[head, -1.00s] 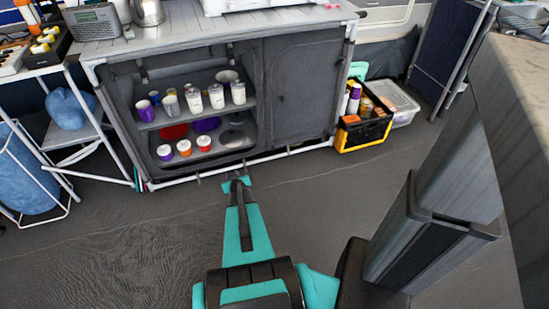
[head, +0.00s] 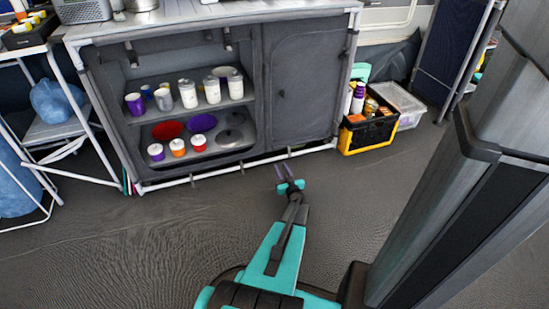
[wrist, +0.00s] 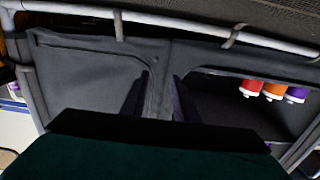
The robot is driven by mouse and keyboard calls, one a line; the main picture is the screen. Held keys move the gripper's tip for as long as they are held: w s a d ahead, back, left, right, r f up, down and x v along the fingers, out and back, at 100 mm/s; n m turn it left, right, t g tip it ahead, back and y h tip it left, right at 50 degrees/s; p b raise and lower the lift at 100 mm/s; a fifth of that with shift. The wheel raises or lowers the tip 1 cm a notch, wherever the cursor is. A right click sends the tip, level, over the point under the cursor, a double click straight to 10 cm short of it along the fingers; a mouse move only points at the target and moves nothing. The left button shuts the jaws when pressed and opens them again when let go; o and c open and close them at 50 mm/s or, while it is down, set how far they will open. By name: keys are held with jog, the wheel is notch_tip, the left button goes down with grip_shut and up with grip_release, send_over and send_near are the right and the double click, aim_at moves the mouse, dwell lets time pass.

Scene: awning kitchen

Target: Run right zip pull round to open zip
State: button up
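The fabric cabinet has a closed grey right door panel (head: 307,85), with a seam running round its edge. A small dark tab (head: 281,93) on that panel, near its left side, may be the zip pull; it is too small to be sure. My gripper (head: 283,171) is low in front of the cabinet, below the right panel, with its two purple fingers apart and nothing between them. In the wrist view the picture is upside down; the fingers (wrist: 160,97) stand apart before the divider, with the closed panel (wrist: 85,80) to the left. No zip pull is clear there.
The cabinet's left side is open, with cups and jars on its shelf (head: 205,104) and red and purple plates below. A black and yellow crate (head: 367,135) and a clear box (head: 408,105) stand right of the cabinet. The floor (head: 200,235) in front is clear.

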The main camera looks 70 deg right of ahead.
aim_at(273, 149)
jog(key=shift+s+d+f, duration=0.1)
jog(key=shift+s+d, duration=0.1)
jog(key=shift+s, duration=0.35)
jog(key=b+x, duration=0.5)
jog(key=x, duration=0.9)
jog(key=shift+a, duration=0.1)
grip_shut()
dwell(1.4)
